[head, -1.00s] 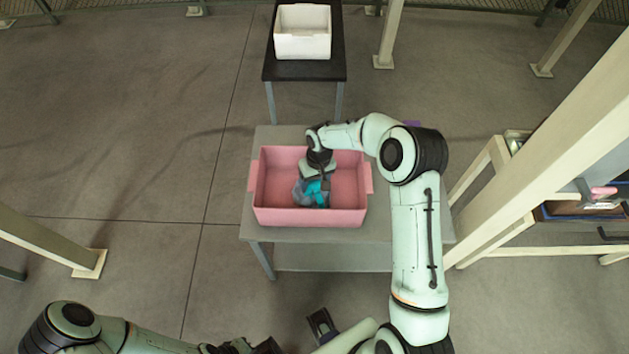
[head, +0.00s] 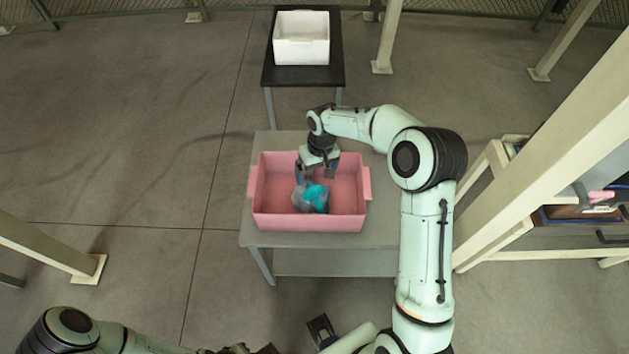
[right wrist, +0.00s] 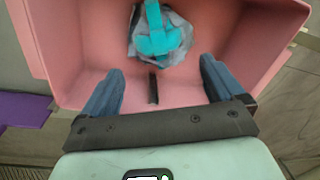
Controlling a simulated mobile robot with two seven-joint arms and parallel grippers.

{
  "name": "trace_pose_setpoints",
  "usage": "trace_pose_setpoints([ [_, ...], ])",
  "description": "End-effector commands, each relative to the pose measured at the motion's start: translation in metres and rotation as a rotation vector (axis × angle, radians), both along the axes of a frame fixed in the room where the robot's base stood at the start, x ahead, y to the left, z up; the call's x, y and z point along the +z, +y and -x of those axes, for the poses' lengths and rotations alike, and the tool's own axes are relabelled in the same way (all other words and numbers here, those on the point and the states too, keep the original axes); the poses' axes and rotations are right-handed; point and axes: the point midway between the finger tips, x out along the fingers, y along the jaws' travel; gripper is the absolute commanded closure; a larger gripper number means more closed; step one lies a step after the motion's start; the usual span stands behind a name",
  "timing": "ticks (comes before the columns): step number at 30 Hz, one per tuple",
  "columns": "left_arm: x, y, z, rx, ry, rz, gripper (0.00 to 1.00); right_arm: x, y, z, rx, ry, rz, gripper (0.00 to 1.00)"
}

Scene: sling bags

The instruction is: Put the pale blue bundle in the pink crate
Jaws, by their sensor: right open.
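The pale blue bundle (head: 308,196), greyish with a bright turquoise strap, lies on the floor of the pink crate (head: 262,217). The bundle also shows in the right wrist view (right wrist: 172,45), against the crate's pink inside (right wrist: 82,45). My right gripper (head: 315,176) is just above and behind the bundle, inside the crate's opening. In the right wrist view its two fingers (right wrist: 158,90) are wide apart with nothing between them, and the bundle lies beyond their tips. My left arm shows at the lower left of the head view; its jaws are unclear at the bottom edge.
The crate stands on a grey table (head: 380,225). A white crate (head: 302,50) stands on a dark table (head: 335,77) behind it. A cream post and a shelf frame (head: 500,200) rise at the right. Open floor lies at the left.

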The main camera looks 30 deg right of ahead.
Motion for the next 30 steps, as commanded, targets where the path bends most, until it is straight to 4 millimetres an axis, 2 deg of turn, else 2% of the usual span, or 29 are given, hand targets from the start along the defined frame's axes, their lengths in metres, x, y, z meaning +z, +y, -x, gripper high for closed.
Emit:
trace_pose_setpoints([
  [3, 0.002, 0.0, -0.001, 0.0, -0.001, 0.0, 1.0, 0.022, -0.002, 0.0, 0.0, -0.003, 0.0, 0.05],
  [9, 0.003, 0.0, -0.001, -0.001, -0.001, 0.0, 1.0, 0.039, -0.004, 0.0, 0.0, -0.001, 0.0, 0.05],
  [30, 0.003, 0.0, -0.001, 0.0, -0.002, 0.001, 1.0, 0.041, -0.004, 0.001, 0.0, 0.001, -0.001, 0.05],
])
